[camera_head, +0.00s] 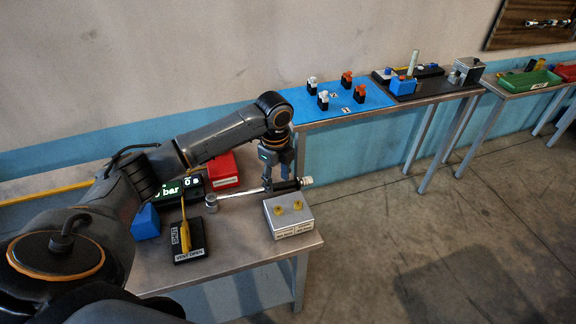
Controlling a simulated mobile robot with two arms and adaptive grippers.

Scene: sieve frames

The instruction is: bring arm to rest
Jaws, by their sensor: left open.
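My left arm reaches in from the left over the near table (160,279). My left gripper (281,188) points down above the back right part of this table, its fingers close to the dark handle of a long wrench-like tool (238,193). The jaws are open. From this view I cannot tell whether the fingers touch the tool. Just in front of the gripper is a grey metal box (289,216) with two yellow knobs on top. My right gripper does not show.
On the near table are a black panel with a yellow lever (193,237), a blue block (146,222), a lit green display (168,190) and a red box (222,171). A second table holds a blue mat (335,103) and a black tray (407,88). Bare floor lies to the right.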

